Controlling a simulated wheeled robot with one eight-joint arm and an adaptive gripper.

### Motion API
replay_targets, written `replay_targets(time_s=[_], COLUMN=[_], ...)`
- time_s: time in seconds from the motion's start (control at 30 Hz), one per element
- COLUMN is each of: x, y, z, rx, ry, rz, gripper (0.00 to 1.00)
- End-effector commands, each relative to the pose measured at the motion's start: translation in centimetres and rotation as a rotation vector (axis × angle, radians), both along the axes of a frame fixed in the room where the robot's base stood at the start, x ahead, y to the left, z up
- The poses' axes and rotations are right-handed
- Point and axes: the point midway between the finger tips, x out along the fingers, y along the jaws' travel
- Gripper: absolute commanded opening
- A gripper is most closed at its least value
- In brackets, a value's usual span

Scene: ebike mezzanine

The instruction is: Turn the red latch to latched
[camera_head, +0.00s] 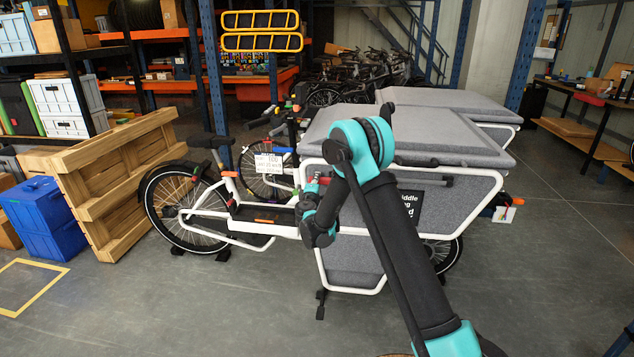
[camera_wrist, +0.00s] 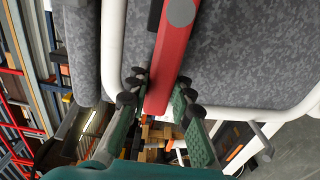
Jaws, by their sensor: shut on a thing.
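The red latch (camera_wrist: 172,58) is a long flat bar with a grey round pivot at its upper end in the wrist view. It lies against the grey speckled cargo box (camera_wrist: 240,50) of the bike. My gripper (camera_wrist: 158,92) has a finger on each side of the latch's lower end and is shut on it. In the head view my gripper (camera_head: 312,186) is at the left edge of the cargo box, beside its white frame. Only a small bit of red shows there; my arm and gripper hide most of the latch.
The white cargo bike (camera_head: 235,212) stands on the grey floor. A wooden pallet (camera_head: 118,180) leans at the left beside blue crates (camera_head: 40,222). A second grey box lid (camera_head: 430,100) lies behind. The floor in front of the bike is clear.

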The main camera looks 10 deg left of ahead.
Motion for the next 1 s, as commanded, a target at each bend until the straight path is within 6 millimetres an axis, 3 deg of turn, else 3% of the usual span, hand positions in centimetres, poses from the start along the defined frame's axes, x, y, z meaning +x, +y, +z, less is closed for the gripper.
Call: replay_targets(time_s=[0.47, 1.0], x=[-0.1, -0.1], y=[0.0, -1.1], z=[0.7, 3.8], rx=[0.095, 0.565], ry=[-0.002, -0.018], rz=[0.0, 0.0], gripper=[0.0, 0.0])
